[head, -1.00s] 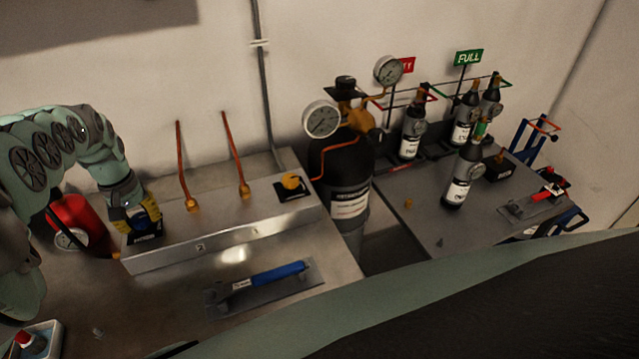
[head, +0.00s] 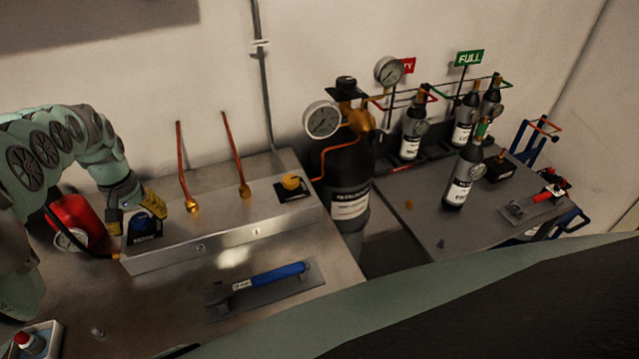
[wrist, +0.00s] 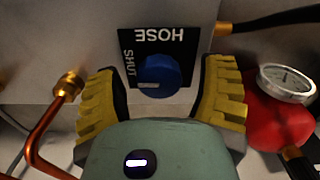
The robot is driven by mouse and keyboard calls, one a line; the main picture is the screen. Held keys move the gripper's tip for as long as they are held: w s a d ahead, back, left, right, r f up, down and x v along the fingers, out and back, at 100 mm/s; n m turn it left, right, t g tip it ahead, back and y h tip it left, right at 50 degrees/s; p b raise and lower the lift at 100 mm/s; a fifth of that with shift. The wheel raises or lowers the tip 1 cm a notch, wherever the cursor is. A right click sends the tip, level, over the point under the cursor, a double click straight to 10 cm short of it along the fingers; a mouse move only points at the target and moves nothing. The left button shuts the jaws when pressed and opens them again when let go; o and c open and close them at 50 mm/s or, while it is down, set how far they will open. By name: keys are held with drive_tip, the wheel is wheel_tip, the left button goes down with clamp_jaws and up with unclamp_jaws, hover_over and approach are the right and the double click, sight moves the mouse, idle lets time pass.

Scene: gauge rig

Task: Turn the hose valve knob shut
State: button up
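The blue hose valve knob (wrist: 158,76) sits on a black plate (wrist: 188,45) marked HOSE and SHUT. In the wrist view its white mark lies on the left side, the side of the SHUT lettering. In the head view the knob (head: 143,225) is at the left end of a metal box. My gripper (wrist: 160,85) is open, with one yellow finger on each side of the knob and visible gaps between. In the head view my gripper (head: 135,215) is tilted over the plate; how close the fingertips are to the box is hard to tell.
The metal box (head: 225,238) carries two copper pipes (head: 236,155) and a yellow knob (head: 291,182). A red cylinder (head: 75,216) with a gauge stands close left of the box. A blue-handled tool (head: 272,275) lies in front. A dark tank (head: 345,170) stands at the right.

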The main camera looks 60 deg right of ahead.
sight(138, 218)
drive_tip(key=shift+r, duration=0.15)
wheel_tip(138, 218, up, 12)
idle(0.8)
